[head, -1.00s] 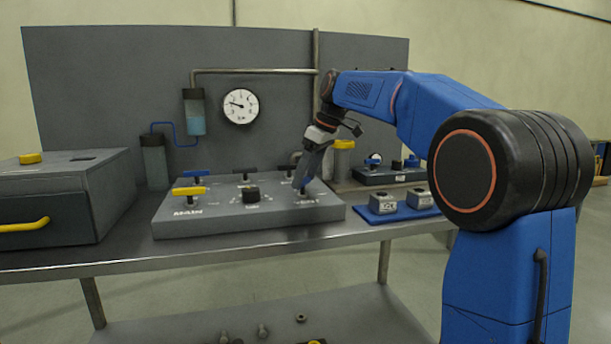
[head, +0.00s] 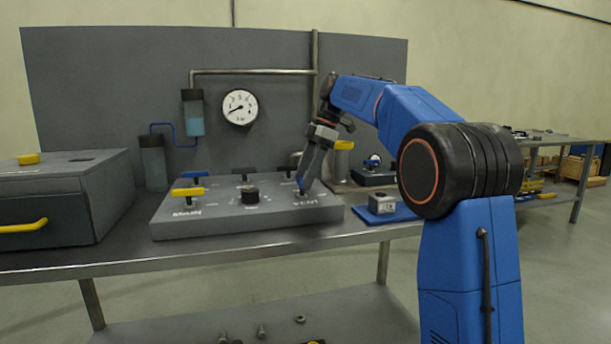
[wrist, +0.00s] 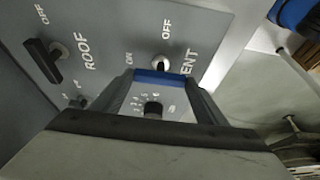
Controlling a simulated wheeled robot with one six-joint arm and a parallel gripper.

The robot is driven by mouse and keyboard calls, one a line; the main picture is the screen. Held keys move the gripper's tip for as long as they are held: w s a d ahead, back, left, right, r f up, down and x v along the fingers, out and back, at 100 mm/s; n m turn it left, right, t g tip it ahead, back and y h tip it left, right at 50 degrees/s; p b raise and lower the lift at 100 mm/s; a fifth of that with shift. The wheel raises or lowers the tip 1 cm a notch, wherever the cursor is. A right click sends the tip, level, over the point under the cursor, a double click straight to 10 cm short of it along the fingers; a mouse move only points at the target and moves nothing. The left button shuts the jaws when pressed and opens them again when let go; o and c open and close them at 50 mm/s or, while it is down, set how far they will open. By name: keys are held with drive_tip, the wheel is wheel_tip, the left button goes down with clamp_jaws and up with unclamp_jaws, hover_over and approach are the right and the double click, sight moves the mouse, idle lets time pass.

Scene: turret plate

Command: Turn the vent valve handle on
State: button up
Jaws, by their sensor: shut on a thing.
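The blue vent valve handle (wrist: 160,76) shows in the wrist view between my two fingers, beside its pale round shaft. ON and OFF are printed on the plate around it, and the VENT label is partly covered by a finger. I cannot tell exactly which mark the handle points to. My gripper (wrist: 160,92) is shut on the handle. In the head view my gripper (head: 301,187) reaches down to the right end of the grey valve panel (head: 245,225), just behind the VENT lettering, and mostly hides the handle.
The panel also carries a yellow handle (head: 188,192), a blue handle (head: 194,174), black handles and a black knob (head: 250,195). A round gauge (head: 240,107) hangs on the backboard, its needle pointing lower left. A blue mat (head: 385,215) with a metal block lies right.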

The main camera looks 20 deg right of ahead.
idle(0.5)
drive_tip(key=o, duration=1.1)
drive_tip(key=shift+c, duration=0.2)
